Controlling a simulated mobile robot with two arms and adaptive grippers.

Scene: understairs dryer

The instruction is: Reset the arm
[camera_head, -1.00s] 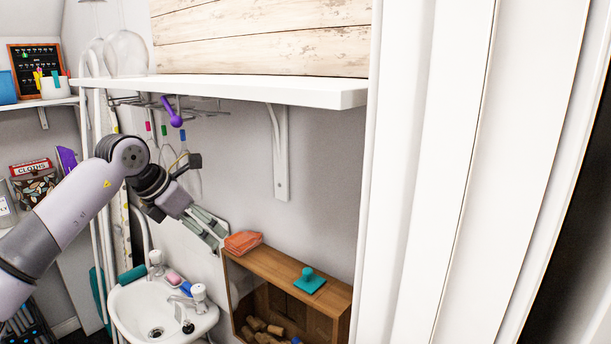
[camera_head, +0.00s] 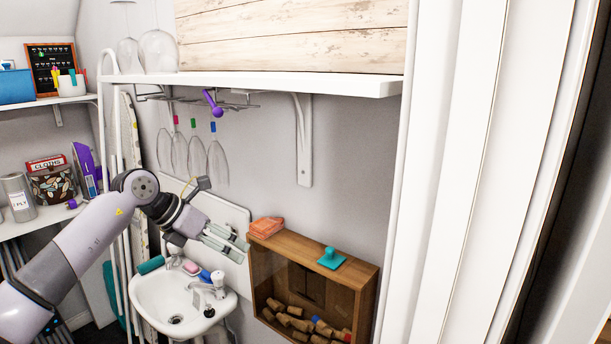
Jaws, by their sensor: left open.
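My left arm comes in from the left of the head view. Its gripper (camera_head: 227,240) is open and empty. In the picture it lies above the sink's right side, just left of the wooden box (camera_head: 318,252) and its orange sponge-like block (camera_head: 267,227). I cannot tell how far the gripper is from the box. My right gripper is not in view.
A white shelf (camera_head: 270,84) with a bracket spans above the arm, with glasses hanging from a rack (camera_head: 196,97). A small white sink (camera_head: 160,300) is below. A teal handled object (camera_head: 331,258) sits on the box. White door frame panels (camera_head: 470,180) fill the right.

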